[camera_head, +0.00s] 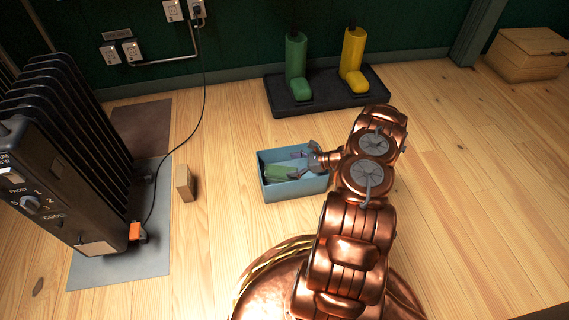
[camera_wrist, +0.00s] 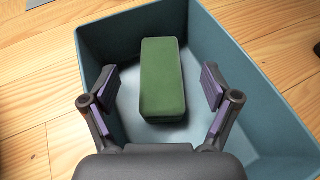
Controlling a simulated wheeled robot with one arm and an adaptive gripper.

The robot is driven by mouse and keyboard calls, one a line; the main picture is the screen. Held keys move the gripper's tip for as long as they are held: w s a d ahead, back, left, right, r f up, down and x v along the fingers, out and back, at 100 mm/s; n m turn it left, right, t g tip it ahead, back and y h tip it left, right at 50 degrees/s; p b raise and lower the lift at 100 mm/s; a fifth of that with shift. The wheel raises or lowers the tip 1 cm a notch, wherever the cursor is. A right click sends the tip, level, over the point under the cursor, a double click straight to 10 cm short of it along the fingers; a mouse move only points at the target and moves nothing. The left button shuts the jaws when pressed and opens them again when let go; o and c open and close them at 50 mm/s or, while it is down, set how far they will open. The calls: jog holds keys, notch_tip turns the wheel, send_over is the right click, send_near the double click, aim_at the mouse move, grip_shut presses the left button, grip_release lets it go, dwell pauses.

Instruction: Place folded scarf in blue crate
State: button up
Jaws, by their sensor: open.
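The blue crate (camera_head: 292,188) stands on the wooden floor in the head view, in front of my base. A green block-shaped thing, which seems to be the folded scarf (camera_wrist: 162,80), lies inside it on the crate floor; it also shows in the head view (camera_head: 281,172). My gripper (camera_wrist: 160,92) is open over the crate, with a finger on each side of the scarf and a gap to it on both sides. In the head view my gripper (camera_head: 302,163) reaches into the crate from the right. The crate's wall (camera_wrist: 262,95) shows in the wrist view.
A black oil heater (camera_head: 75,150) stands at the left on a grey mat (camera_head: 145,255), its cord running to the wall. A small wooden block (camera_head: 184,183) is left of the crate. Green and yellow boots (camera_head: 352,58) stand on a black tray (camera_head: 322,104) behind.

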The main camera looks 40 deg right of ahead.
jog(key=p+v, duration=0.2)
jog(key=v, duration=0.5)
jog(key=w+a+r+n+g+y, duration=0.1)
jog(key=w+a+r+n+g, duration=0.2)
jog(key=a+r, duration=0.45)
jog(key=w+a+r+n+g+y, duration=0.1)
jog(key=a+r+n+g, duration=0.1)
jog(key=a+r+n, duration=0.4)
jog(key=s+a+r+n+g, duration=0.4)
jog(key=a+r+n+g, duration=0.1)
jog(key=a+r, duration=0.8)
jog(key=s+a+r+n+g+h, duration=0.2)
jog(key=s+a+r+n+h, duration=0.15)
jog(key=s, duration=0.35)
jog(key=s+a+r+n+g+h, duration=0.1)
jog(key=s+a+r+n+h, duration=0.1)
jog(key=s+a+r+n, duration=0.4)
jog(key=s+d+r+n+h, duration=0.1)
jog(key=s+d+h, duration=0.1)
jog(key=s, duration=0.6)
jog(key=s+d+r+n+h, duration=0.1)
jog(key=s+h, duration=0.3)
jog(key=s, duration=0.4)
jog(key=shift+d+r+n, duration=0.3)
jog(key=shift+d+n, duration=0.2)
jog(key=shift+n, duration=0.25)
jog(key=shift+r, duration=0.1)
